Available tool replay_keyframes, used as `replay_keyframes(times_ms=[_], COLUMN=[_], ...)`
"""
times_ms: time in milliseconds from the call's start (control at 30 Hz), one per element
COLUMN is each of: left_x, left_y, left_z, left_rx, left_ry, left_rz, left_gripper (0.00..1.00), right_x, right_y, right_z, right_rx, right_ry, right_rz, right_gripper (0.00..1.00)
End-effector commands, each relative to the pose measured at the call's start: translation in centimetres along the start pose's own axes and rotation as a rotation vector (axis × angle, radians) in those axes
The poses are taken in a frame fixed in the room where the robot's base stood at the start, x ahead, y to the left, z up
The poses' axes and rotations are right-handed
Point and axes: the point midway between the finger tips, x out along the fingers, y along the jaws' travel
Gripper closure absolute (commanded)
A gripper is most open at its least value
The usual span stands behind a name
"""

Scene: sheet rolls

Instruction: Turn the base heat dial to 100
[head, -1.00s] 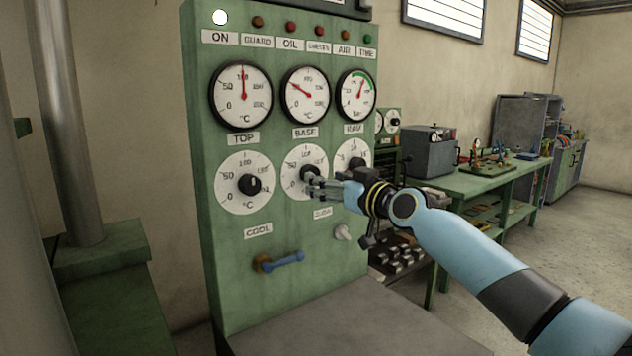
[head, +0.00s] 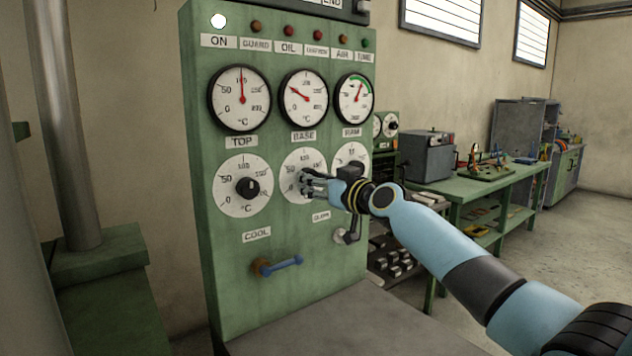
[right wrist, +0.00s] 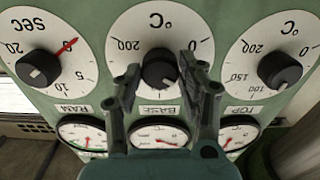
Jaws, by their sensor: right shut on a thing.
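The base heat dial (head: 292,188) is the middle of three white dials on the green panel, below the BASE label (head: 304,137). My right gripper (head: 312,182) is at this dial and shut on its knob. In the right wrist view, which shows the panel upside down, the black knob (right wrist: 158,72) sits between the two fingers. The fingers hide its pointer and part of the scale in the head view, so its setting cannot be read. The base gauge (head: 304,97) above has its red needle pointing up-left, between 50 and 100. My left gripper is not in view.
The top dial (head: 248,187) is left of the base dial and the third dial (head: 351,157) is right of it, partly behind my gripper. A blue-handled lever (head: 282,264) sticks out lower down. A green workbench (head: 480,187) stands at the right.

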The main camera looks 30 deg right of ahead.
Motion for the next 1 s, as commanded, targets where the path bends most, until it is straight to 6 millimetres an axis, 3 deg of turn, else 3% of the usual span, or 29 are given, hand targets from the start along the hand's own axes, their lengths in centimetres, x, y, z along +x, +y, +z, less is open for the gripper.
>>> replay_keyframes(times_ms=[467, 1000], left_x=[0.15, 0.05], left_y=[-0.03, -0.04], left_z=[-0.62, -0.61], left_rx=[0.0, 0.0], left_ry=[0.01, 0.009], left_rz=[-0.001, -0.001], left_gripper=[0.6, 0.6], right_x=[-0.01, -0.02], right_y=[-0.01, -0.08], right_z=[0.07, 0.02], right_rx=[0.099, 0.573], right_ry=[-0.001, -0.001], right_rz=[0.0, 0.0], right_gripper=[0.93, 0.93])
